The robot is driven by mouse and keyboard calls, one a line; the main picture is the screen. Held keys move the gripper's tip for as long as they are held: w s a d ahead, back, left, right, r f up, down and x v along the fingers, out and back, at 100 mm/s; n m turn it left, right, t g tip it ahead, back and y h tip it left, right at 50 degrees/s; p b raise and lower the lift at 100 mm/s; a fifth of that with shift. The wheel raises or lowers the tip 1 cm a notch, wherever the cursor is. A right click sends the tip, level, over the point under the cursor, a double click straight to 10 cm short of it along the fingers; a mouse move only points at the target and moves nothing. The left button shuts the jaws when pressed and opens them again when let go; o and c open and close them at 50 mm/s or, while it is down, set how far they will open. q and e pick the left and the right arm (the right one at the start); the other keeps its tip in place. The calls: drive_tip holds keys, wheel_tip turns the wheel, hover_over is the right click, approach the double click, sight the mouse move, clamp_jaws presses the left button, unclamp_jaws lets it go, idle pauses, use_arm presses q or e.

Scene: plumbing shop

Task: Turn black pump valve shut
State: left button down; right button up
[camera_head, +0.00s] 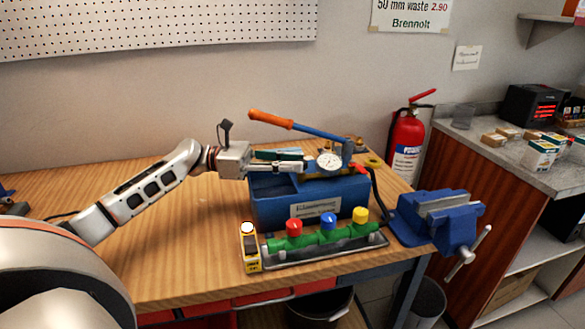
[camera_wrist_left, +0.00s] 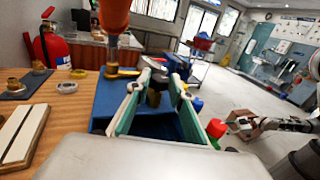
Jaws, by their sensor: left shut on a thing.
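The blue test pump (camera_head: 262,205) stands on the wooden bench, with a long lever that has an orange grip (camera_head: 270,119) and a round white gauge (camera_head: 329,160). My left gripper (camera_head: 303,161) reaches in from the left over the pump's top, close to the gauge. In the left wrist view its two green-sided fingers lie on either side of the black pump valve (camera_wrist_left: 157,92) and are shut on it.
A manifold with red, blue and yellow knobs on green bodies (camera_head: 309,236) and a yellow device (camera_head: 250,250) stand before the pump. A blue vise (camera_head: 440,217) is at the bench's right end. The bench left of the pump is mostly clear.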

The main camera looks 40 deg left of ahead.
use_arm(q)
drive_tip(key=shift+w+m+g, duration=0.1)
drive_tip(key=shift+m+g, duration=0.2)
drive_tip(key=shift+g, duration=0.1)
drive_tip(key=shift+h, duration=0.3)
drive_tip(key=c, duration=2)
unclamp_jaws()
drive_tip(key=shift+c, duration=0.2)
drive_tip(key=v, duration=1.2)
drive_tip(key=shift+r, duration=0.1)
